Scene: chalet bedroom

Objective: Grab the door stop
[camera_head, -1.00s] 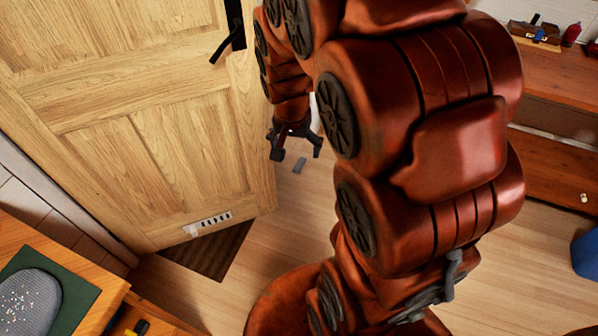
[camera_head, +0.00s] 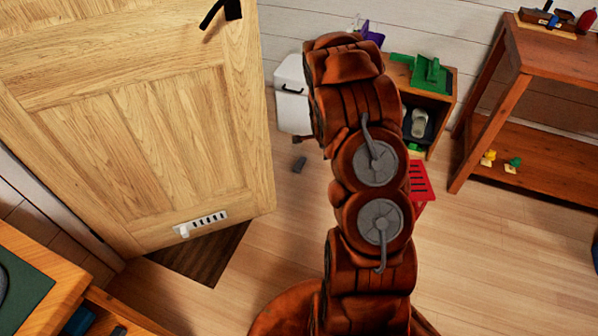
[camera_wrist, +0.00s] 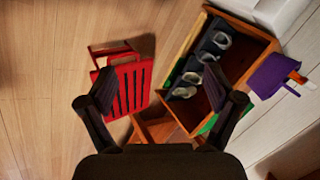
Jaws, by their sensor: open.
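The red stool (camera_wrist: 128,88) stands beside the cabinet (camera_wrist: 245,40), which holds several shoes. A dark mat (camera_head: 203,256) lies by the door's lower edge. A wooden bench (camera_head: 540,100) is at right.

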